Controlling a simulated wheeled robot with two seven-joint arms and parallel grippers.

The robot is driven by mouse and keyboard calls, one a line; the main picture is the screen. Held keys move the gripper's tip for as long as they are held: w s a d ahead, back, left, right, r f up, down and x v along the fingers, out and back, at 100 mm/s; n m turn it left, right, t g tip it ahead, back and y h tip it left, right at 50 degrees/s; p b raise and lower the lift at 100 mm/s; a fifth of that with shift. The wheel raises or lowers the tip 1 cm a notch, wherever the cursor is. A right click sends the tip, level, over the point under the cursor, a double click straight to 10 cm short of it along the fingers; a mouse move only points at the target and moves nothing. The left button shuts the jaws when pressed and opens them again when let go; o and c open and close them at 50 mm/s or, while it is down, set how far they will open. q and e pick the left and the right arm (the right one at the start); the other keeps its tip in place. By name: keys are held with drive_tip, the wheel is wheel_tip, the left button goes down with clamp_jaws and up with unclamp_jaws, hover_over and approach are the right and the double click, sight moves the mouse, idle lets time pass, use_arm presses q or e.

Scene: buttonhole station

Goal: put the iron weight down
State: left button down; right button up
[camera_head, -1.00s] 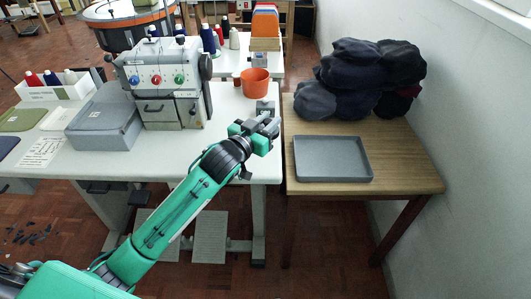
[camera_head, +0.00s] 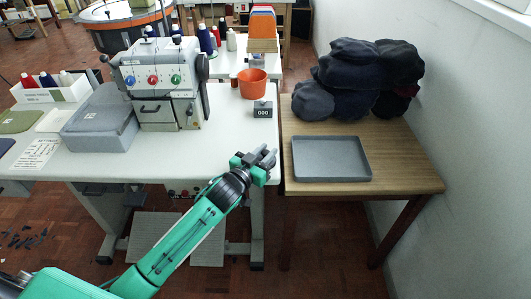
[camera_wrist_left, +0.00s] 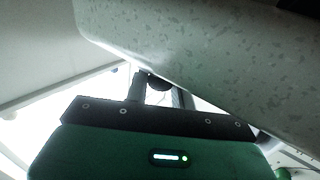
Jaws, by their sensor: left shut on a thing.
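My left gripper (camera_head: 266,160) is over the front right corner of the white table (camera_head: 225,165), at the gap beside the wooden table. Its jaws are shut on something. In the left wrist view, a small dark rounded piece (camera_wrist_left: 158,82) shows between the fingers; this may be part of the iron weight, most of which I cannot make out. A large grey mottled surface fills the upper right of that view, close to the camera; I cannot tell what it is. My right gripper is not in view.
A grey tray (camera_head: 332,159) lies empty on the wooden table (camera_head: 405,172), with dark caps (camera_head: 360,78) behind it. A small block marked 000 (camera_head: 263,110) and an orange pot (camera_head: 252,83) stand at the white table's right side. The buttonhole machine (camera_head: 162,85) and grey case (camera_head: 100,128) are left.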

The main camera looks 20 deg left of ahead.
use_arm(q)
drive_tip(key=shift+f, duration=0.1)
drive_tip(key=c, duration=1.2)
unclamp_jaws()
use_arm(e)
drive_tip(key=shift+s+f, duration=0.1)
use_arm(q)
drive_tip(key=shift+s, duration=0.15)
drive_tip(key=v, duration=1)
drive_tip(key=s+a+f+n+g+y, duration=0.15)
drive_tip(key=s+f+g, duration=0.3)
drive_tip(key=f, duration=0.45)
drive_tip(key=s+f+n+g+y, duration=0.1)
drive_tip(key=s+f+g+y, duration=0.2)
drive_tip(key=s+f, duration=0.45)
drive_tip(key=s+f+g, duration=0.2)
drive_tip(key=s+f, duration=0.2)
drive_tip(key=s, duration=0.1)
drive_tip(key=s+d+f+g, duration=0.1)
drive_tip(key=s+f+g, duration=0.1)
drive_tip(key=s+f, duration=0.2)
drive_tip(key=s+d+f+m+g, duration=0.1)
drive_tip(key=s+f+g, duration=0.2)
drive_tip(key=s+f, duration=0.2)
drive_tip(key=shift+s+y, duration=0.25)
drive_tip(key=shift+s, duration=0.45)
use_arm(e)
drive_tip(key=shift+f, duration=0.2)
